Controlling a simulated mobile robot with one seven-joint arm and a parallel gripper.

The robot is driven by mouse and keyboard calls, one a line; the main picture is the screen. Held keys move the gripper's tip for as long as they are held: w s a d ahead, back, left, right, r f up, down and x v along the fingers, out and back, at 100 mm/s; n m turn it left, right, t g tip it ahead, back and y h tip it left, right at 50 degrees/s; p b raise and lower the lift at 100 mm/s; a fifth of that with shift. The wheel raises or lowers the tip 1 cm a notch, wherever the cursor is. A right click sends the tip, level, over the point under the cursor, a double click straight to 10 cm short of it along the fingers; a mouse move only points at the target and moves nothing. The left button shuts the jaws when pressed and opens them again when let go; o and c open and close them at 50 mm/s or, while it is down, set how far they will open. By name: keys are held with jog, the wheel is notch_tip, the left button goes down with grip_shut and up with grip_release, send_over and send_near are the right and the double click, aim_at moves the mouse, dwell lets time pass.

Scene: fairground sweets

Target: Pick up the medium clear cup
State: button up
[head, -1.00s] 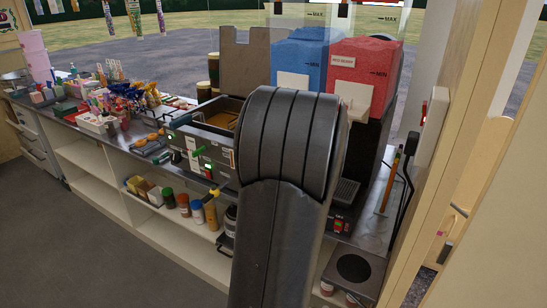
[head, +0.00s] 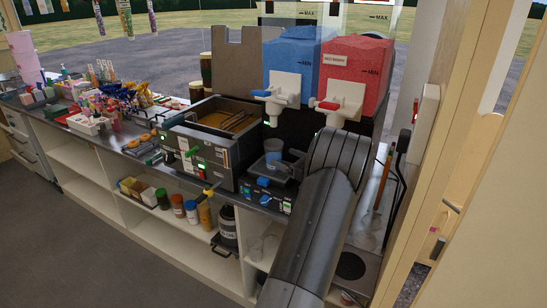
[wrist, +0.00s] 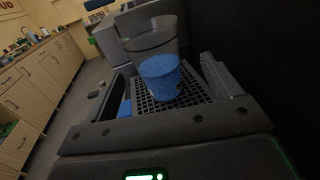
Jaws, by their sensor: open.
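A clear cup with blue slush in its lower part (wrist: 160,78) stands upright on a dark drip grid (wrist: 190,92) in the wrist view. Its upper part looks clear and empty. My gripper (wrist: 165,68) is open, with one finger on each side of the cup; I cannot tell whether either touches it. In the head view a bluish cup (head: 273,149) shows below the blue slush machine (head: 298,58). My arm covers part of the area right of it, and my gripper is hard to make out there.
A red slush machine (head: 354,70) stands right of the blue one, each with a white tap. A fryer (head: 205,150) sits to the left. Clear cups (head: 271,246) stand on the lower shelf. A wooden post (head: 432,150) bounds the right side.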

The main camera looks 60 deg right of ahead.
aim_at(270, 151)
jog(key=x, duration=0.7)
jog(key=shift+w+a, duration=0.2)
jog(key=shift+w, duration=0.25)
jog(key=c, duration=1.2)
jog(key=shift+r, duration=0.15)
